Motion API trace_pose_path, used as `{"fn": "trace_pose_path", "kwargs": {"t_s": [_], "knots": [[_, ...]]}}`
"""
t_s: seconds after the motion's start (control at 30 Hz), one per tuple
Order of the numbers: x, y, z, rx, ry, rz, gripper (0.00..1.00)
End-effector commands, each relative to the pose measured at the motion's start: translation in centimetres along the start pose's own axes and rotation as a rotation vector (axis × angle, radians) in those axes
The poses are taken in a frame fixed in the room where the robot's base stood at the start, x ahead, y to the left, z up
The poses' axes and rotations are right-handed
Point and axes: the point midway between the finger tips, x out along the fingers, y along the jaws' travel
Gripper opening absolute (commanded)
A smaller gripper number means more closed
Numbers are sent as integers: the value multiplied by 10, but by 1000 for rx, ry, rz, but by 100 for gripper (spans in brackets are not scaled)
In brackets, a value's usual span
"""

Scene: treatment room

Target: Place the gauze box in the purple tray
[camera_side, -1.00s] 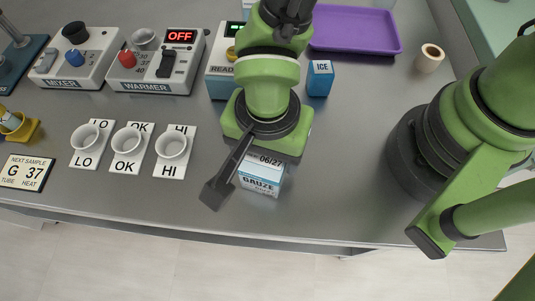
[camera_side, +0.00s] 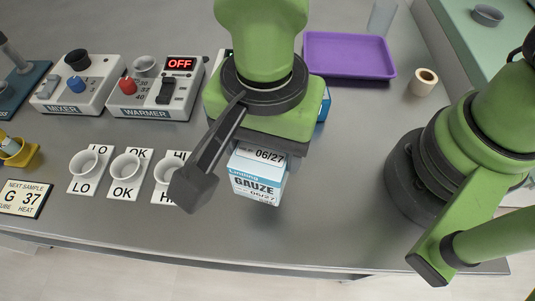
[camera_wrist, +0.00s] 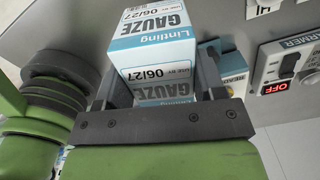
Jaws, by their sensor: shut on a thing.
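The gauze box (camera_side: 256,180) is white and blue with "GAUZE" and "06/27" on it. It sits between the fingers of my gripper (camera_side: 262,150), which is shut on it and seems to hold it above the table. In the wrist view the gauze box (camera_wrist: 155,45) fills the space between the fingers of my gripper (camera_wrist: 158,85). The purple tray (camera_side: 349,54) lies at the back of the table, behind and to the right of my gripper. It looks empty.
The blue ICE box (camera_side: 324,104) is partly hidden behind my gripper. A tape roll (camera_side: 424,81) stands right of the tray. The warmer (camera_side: 156,88), the mixer (camera_side: 79,82) and several cups on LO, OK and HI cards (camera_side: 125,166) are at left. The table right of the gauze box is clear.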

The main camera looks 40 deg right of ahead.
Motion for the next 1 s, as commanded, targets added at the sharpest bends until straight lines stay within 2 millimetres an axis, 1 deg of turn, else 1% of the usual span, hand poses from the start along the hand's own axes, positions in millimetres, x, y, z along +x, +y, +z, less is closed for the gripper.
{"fn": "trace_pose_path", "kwargs": {"t_s": [0.03, 0.1, 0.23, 0.27, 0.37, 0.47, 0.5, 0.57, 0.6, 0.67, 0.7, 0.77, 0.8, 0.83, 0.9, 1.0], "knots": [[-7, -1, 0, -1, -2, -4, 39], [-13, 0, 0, -1, 0, -2, 39], [-17, -3, -6, 20, 0, -1, 39], [-17, -5, -9, 34, 0, -1, 39], [-17, -15, -31, 115, 1, 0, 39], [-18, -28, -68, 245, 0, 0, 39], [-18, -32, -86, 305, 0, 0, 39], [-18, -36, -115, 399, 0, 0, 39], [-18, -38, -134, 461, 0, 0, 39], [-19, -38, -163, 554, 0, -1, 39], [-19, -36, -182, 616, 0, 0, 39], [-20, -31, -212, 709, 0, -1, 39], [-20, -26, -231, 772, 0, -1, 39], [-20, -22, -245, 818, 0, -1, 39], [-21, -9, -278, 926, 0, -1, 39], [-22, 13, -318, 1066, -1, 0, 39]]}}
